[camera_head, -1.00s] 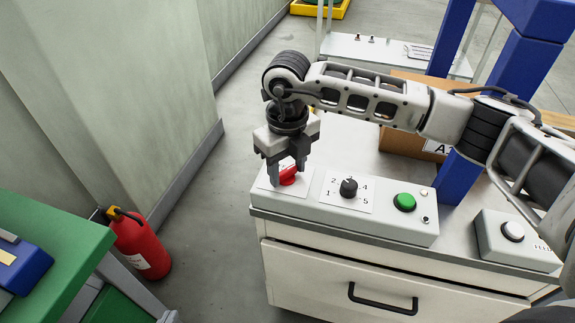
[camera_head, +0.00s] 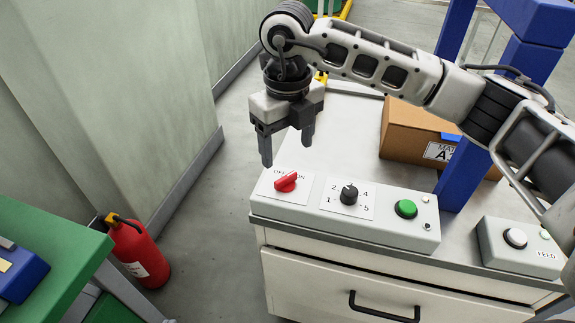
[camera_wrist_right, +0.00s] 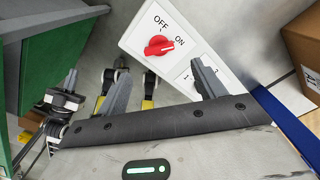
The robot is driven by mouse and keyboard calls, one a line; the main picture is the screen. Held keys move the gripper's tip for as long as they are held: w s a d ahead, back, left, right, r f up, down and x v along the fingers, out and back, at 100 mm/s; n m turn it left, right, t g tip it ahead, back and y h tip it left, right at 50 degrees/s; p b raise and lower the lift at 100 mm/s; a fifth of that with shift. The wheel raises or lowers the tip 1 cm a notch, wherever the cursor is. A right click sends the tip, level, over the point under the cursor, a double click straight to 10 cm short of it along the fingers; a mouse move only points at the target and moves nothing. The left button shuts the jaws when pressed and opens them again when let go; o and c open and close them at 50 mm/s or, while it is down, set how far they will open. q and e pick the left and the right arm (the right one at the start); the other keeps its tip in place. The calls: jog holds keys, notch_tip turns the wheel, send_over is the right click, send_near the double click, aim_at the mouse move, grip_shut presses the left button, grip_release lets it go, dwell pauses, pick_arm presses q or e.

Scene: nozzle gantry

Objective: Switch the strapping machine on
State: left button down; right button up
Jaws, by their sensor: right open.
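The red rotary switch (camera_head: 286,182) sits on a white plate marked OFF and ON at the left end of the grey control panel (camera_head: 385,228). Its bar slants up to the right, toward the ON mark. In the right wrist view the red switch (camera_wrist_right: 158,45) also lies with its bar toward ON. My right gripper (camera_head: 287,153) is open and empty, above and behind the switch, apart from it. Its fingers (camera_wrist_right: 160,68) show in the wrist view with nothing between them.
Right of the switch are a black numbered dial (camera_head: 348,194) and a green button (camera_head: 405,209). A FEED box (camera_head: 518,247) stands further right. A cardboard box (camera_head: 410,128) and blue post (camera_head: 462,178) stand behind. A fire extinguisher (camera_head: 140,255) stands on the floor, left.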

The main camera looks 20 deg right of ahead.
notch_tip(320, 180, up, 8)
jog(key=shift+r, duration=0.25)
dwell(0.4)
